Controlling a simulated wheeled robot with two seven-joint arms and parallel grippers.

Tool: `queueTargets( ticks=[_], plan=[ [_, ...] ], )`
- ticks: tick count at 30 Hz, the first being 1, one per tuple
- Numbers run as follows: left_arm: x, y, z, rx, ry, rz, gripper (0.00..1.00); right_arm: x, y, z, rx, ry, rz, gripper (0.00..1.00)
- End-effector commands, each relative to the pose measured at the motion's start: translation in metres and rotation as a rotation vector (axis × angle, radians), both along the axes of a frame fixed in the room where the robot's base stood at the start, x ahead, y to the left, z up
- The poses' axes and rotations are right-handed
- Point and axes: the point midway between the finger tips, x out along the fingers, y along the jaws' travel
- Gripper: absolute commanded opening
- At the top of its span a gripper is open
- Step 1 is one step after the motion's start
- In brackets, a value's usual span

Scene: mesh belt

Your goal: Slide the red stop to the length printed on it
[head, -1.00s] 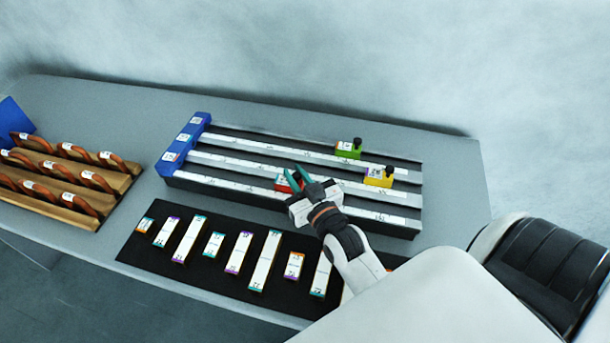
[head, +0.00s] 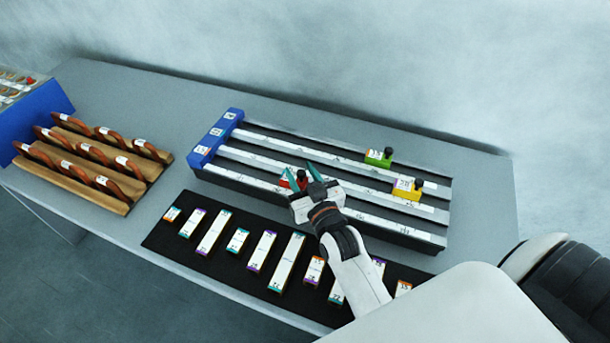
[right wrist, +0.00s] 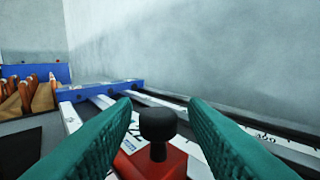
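The red stop (head: 286,184) with a black knob sits on the front rail of the rail fixture (head: 420,248). In the right wrist view, the red stop (right wrist: 160,162) shows with its knob upright. My right gripper (head: 296,168) is over the stop, its green fingers open. The fingers stand on either side of the knob, with a gap on each side in the right wrist view (right wrist: 158,118). The print on the stop is mostly hidden and cannot be read. My left gripper is not in view.
A green stop (head: 376,159) is on the back rail and a yellow stop (head: 403,193) on the middle rail. A blue end block (head: 214,138) closes the rails' left end. Labelled bars lie on a black mat (head: 180,246) in front. A wooden rack (head: 80,190) stands left.

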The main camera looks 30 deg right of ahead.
Motion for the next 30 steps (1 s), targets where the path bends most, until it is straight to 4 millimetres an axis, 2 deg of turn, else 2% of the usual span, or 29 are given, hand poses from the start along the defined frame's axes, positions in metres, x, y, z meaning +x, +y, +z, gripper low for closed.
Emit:
queueTargets(
  ticks=[5, 12, 18, 24, 30],
  plan=[
    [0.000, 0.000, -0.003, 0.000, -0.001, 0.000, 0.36, -0.021, 0.002, -0.002, 0.000, 0.003, 0.000, 0.40],
    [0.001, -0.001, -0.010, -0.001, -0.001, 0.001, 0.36, -0.073, 0.006, -0.003, 0.001, 0.004, 0.001, 0.40],
    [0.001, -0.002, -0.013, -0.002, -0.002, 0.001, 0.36, -0.105, 0.009, -0.002, 0.001, 0.002, 0.001, 0.40],
    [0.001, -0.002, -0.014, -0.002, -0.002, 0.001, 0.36, -0.118, 0.011, 0.000, 0.001, -0.001, 0.002, 0.40],
    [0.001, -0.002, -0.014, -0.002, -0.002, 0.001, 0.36, -0.118, 0.011, 0.000, 0.001, -0.001, 0.002, 0.40]
  ],
)
